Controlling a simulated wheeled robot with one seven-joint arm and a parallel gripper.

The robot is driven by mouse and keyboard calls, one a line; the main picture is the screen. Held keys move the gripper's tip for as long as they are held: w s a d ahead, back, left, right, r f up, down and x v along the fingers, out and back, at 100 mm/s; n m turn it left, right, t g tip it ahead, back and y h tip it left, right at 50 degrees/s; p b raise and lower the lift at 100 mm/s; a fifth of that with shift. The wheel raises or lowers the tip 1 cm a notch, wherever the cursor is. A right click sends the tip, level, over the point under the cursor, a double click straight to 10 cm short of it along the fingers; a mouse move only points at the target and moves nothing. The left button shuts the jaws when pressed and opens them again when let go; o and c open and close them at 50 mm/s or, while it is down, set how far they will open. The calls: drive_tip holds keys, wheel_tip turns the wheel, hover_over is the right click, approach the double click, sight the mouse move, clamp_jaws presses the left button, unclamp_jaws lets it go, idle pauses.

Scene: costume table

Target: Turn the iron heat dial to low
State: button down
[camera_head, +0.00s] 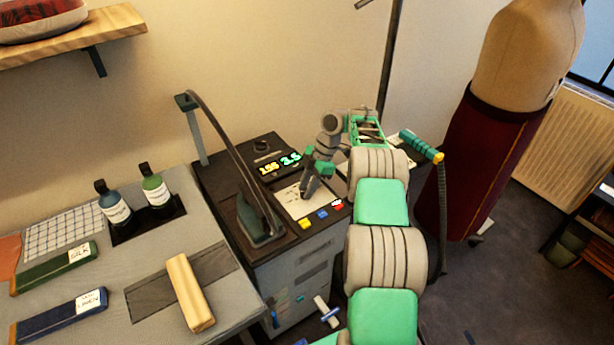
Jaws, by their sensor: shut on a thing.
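My gripper (308,190) points down onto the pale marked plate (292,203) on top of the dark ironing station (212,178). Its fingers are shut on the iron heat dial, which the fingers hide almost wholly, so I cannot read its setting. The iron (259,229) stands to the left of my gripper on the station, with a dark hose rising from it. Behind the plate, lit displays show a yellow number (269,169) and a green number (291,159). Blue, yellow and red buttons (322,214) line the station's front edge.
The grey board (226,293) at left holds two bottles (157,190), a wooden block (190,293) and labelled silk and linen pieces (62,314). A thin stand rises behind the station. A dress form (528,60) stands at right. A teal-handled hose tool (421,147) hangs beside my arm.

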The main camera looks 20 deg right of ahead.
sight(302, 194)
drive_tip(key=shift+r+n+g+p, duration=0.25)
drive_tip(key=shift+n+p, duration=0.55)
drive_tip(key=shift+p, duration=0.9)
drive_tip(key=shift+f, duration=0.2)
drive_tip(key=c, duration=1.1)
unclamp_jaws()
drive_tip(key=shift+r, duration=1.5)
drive_tip(key=shift+s+b, duration=0.25)
drive_tip(key=shift+b, duration=0.75)
drive_tip(key=s+a+r+b, duration=0.3)
drive_tip(key=s+r+b, duration=0.6)
drive_tip(key=s, duration=0.4)
drive_tip(key=shift+r, duration=0.5)
